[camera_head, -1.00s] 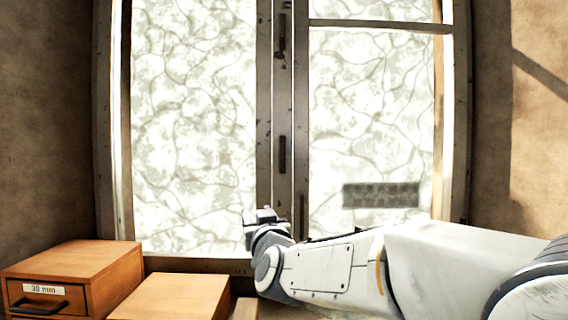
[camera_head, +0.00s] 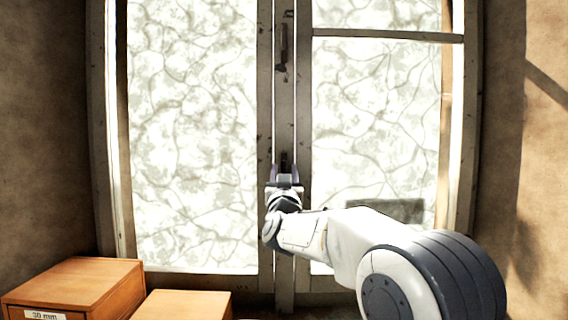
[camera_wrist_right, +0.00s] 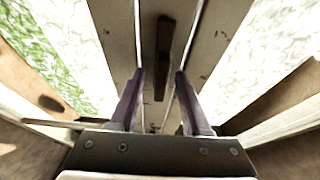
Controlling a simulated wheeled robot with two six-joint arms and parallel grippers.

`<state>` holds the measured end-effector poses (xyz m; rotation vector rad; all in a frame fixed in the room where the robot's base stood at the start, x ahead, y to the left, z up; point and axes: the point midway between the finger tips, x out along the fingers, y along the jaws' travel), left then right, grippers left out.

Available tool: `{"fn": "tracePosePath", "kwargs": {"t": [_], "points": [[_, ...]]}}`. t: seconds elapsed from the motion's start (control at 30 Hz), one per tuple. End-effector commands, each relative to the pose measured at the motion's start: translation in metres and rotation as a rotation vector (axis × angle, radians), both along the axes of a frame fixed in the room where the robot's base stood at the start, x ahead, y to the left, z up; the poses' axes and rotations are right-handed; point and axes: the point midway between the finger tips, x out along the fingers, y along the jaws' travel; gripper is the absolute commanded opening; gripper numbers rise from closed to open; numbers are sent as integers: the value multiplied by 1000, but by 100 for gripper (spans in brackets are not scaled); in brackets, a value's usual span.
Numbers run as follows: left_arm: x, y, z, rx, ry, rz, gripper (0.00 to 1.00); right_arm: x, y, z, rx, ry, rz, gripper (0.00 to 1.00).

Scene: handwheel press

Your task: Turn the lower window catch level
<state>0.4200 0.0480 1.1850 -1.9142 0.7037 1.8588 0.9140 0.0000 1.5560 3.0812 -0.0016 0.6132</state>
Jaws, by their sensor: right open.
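The lower window catch (camera_head: 284,157) is a dark upright bar on the window's middle post. In the head view its lower part is hidden behind my right gripper (camera_head: 284,170). In the right wrist view the catch (camera_wrist_right: 162,50) stands lengthwise ahead, its lower end showing in the gap between the two fingers (camera_wrist_right: 159,76). The right gripper is open, with clear space on both sides of the catch and no visible touch. The upper catch (camera_head: 283,48) also hangs upright, higher on the post. My left gripper is out of view.
Frosted panes fill the left sash (camera_head: 190,130) and right sash (camera_head: 372,120). A wooden drawer box (camera_head: 75,280) labelled 30 mm stands at the lower left, with a lower wooden box (camera_head: 185,303) beside it.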

Motion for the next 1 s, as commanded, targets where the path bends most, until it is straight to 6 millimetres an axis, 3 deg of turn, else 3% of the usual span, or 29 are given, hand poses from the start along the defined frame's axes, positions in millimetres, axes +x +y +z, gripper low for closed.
{"fn": "tracePosePath", "kwargs": {"t": [0.3, 0.37, 0.43, 0.47, 1.0], "points": [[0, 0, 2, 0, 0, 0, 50, 3, 1, 1, 0, 0, 1, 48], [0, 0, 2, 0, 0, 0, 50, 3, 1, 1, 0, 0, 1, 28], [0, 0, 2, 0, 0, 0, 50, 3, 1, 1, 0, 0, 1, 2], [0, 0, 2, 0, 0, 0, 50, 3, 1, 1, 0, 0, 1, 0], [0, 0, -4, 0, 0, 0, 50, 3, 1, -1, 120, 1, 3, 0]]}}
